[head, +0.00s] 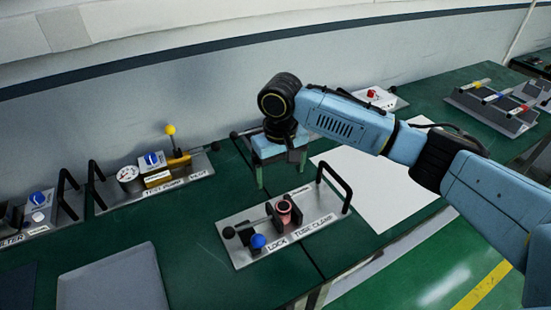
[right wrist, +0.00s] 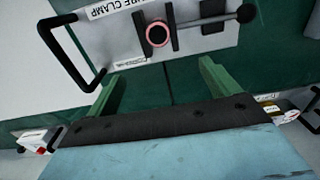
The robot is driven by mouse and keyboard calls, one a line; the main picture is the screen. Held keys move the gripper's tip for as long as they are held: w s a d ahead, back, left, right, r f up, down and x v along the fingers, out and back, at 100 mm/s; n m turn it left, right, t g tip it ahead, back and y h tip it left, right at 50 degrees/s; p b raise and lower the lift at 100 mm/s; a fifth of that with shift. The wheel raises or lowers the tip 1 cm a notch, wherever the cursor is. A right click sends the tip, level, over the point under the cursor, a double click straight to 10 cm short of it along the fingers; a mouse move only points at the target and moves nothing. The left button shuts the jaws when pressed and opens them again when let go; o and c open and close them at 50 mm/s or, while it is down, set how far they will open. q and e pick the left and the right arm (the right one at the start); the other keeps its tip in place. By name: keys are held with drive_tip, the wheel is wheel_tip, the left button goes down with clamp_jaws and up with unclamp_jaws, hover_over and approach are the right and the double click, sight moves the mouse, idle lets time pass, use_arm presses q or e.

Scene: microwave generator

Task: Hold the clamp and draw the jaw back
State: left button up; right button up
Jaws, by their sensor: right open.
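The tube clamp (head: 305,229) is a grey plate on the green table, labelled "LOCK" and "TUBE CLAMP". A black bar handle (head: 336,183) stands at its right end. A pink tube (head: 284,208) sits between the dark jaws (head: 270,217), and a black ball-ended rod (head: 229,232) reaches left. A blue lock knob (head: 257,241) is at the front. My right gripper (head: 281,168) is open and empty, behind the clamp and apart from it. In the right wrist view its green fingers (right wrist: 160,85) point toward the clamp plate (right wrist: 205,45) and the handle (right wrist: 70,50). My left gripper is out of view.
A fixture with a gauge and yellow-knobbed lever (head: 170,130) stands at the left. A grey pad (head: 113,280) lies at the front left. A white sheet (head: 375,185) lies right of the clamp. Other panels (head: 492,105) stand at the far right. A wall runs behind.

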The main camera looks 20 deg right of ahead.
hover_over(282, 205)
drive_tip(key=w, duration=0.2)
drive_tip(key=f, duration=0.5)
drive_tip(key=shift+s+d, duration=0.1)
drive_tip(key=shift+s, duration=0.15)
wheel_tip(282, 205, down, 6)
drive_tip(key=shift+w+f, duration=0.1)
drive_tip(key=shift+f, duration=0.05)
drive_tip(key=shift+f+b, duration=0.3)
drive_tip(key=shift+f, duration=0.1)
drive_tip(key=c, duration=1.6)
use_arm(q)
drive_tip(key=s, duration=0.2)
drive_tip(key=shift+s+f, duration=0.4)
use_arm(e)
drive_tip(key=shift+c, duration=0.3)
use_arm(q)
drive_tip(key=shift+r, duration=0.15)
use_arm(e)
drive_tip(key=shift+d+f, duration=0.15)
drive_tip(key=shift+d, duration=0.05)
